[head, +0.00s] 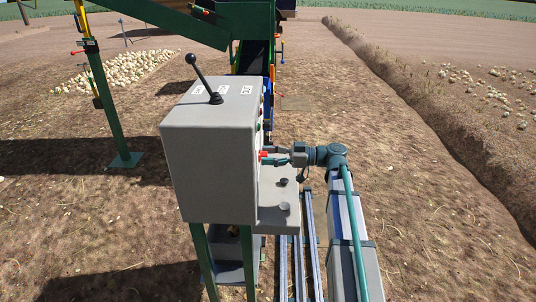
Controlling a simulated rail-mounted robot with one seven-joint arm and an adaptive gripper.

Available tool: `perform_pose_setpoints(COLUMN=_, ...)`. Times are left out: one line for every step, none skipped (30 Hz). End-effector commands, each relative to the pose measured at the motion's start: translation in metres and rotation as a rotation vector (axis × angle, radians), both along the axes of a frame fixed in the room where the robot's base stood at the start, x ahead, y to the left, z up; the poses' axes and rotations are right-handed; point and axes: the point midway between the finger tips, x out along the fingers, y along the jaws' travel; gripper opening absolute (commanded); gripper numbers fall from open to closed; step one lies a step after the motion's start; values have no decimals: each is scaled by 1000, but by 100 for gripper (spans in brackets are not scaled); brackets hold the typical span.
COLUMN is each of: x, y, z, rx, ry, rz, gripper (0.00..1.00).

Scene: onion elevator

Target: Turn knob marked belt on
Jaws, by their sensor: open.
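A grey control box (210,150) stands on green legs in the middle of the head view. Its panel face is on the right side and shows only edge-on, so I cannot make out a knob marked belt or its lettering. A small red part (263,154) sticks out from that face. My gripper (270,157) is at the panel face, right beside the red part, with its fingers pointing left towards it. It is open. I cannot tell whether the fingers touch anything or surround a knob.
A black lever (202,79) rises from the box top. A green elevator frame (108,95) stands behind left. An onion pile (122,69) lies at the back left. The soil on the right is open.

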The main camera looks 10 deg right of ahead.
Motion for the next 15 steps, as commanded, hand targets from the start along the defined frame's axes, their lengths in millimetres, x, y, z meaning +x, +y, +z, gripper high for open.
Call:
perform_pose_setpoints(x=0, y=2, z=0, rx=0, ry=0, rz=0, gripper=57)
perform_pose_setpoints(x=1, y=2, z=0, rx=0, ry=0, rz=0, gripper=57)
perform_pose_setpoints(x=1, y=3, z=0, rx=0, ry=0, rz=-1, gripper=57)
perform_pose_setpoints(x=1, y=3, z=0, rx=0, ry=0, rz=-1, gripper=57)
perform_pose_setpoints(x=1, y=3, z=0, rx=0, ry=0, rz=-1, gripper=57)
perform_pose_setpoints(x=1, y=3, z=0, rx=0, ry=0, rz=-1, gripper=57)
perform_pose_setpoints(x=1, y=3, z=0, rx=0, ry=0, rz=-1, gripper=57)
perform_pose_setpoints(x=1, y=3, z=0, rx=0, ry=0, rz=-1, gripper=57)
perform_pose_setpoints(x=1, y=3, z=0, rx=0, ry=0, rz=-1, gripper=57)
perform_pose_setpoints(x=1, y=3, z=0, rx=0, ry=0, rz=-1, gripper=54)
perform_pose_setpoints(x=1, y=3, z=0, rx=0, ry=0, rz=-1, gripper=49)
perform_pose_setpoints(x=1, y=3, z=0, rx=0, ry=0, rz=-1, gripper=42)
perform_pose_setpoints(x=1, y=3, z=0, rx=0, ry=0, rz=-1, gripper=37)
perform_pose_setpoints(x=1, y=3, z=0, rx=0, ry=0, rz=-1, gripper=32)
perform_pose_setpoints(x=1, y=3, z=0, rx=0, ry=0, rz=-1, gripper=26)
